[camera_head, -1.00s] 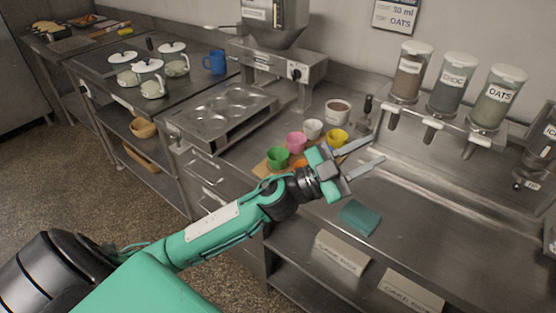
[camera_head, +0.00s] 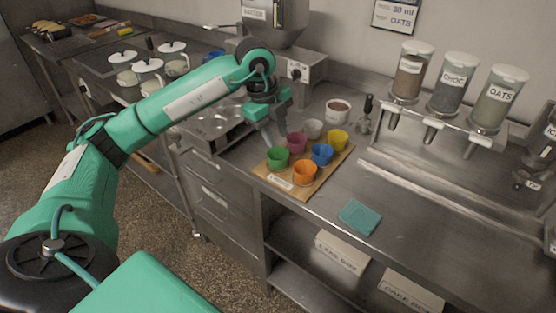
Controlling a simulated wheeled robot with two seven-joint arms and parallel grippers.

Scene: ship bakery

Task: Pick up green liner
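The green liner (camera_head: 278,158) is a small cup standing upright at the front left of a wooden board (camera_head: 312,186) on the steel counter. My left gripper (camera_head: 277,138) points down just above and behind the green liner, close to the pink liner (camera_head: 297,142). Its fingers look apart, with nothing seen between them. The tips overlap the area by the green and pink liners, so I cannot tell whether they touch either. My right gripper is out of view.
Also grouped there are an orange liner (camera_head: 304,171), a blue liner (camera_head: 322,153), a yellow liner (camera_head: 337,139) and a white cup (camera_head: 313,128). A teal cloth (camera_head: 360,217) lies to the right. The muffin tin (camera_head: 212,123) is left. Counter right of the cloth is clear.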

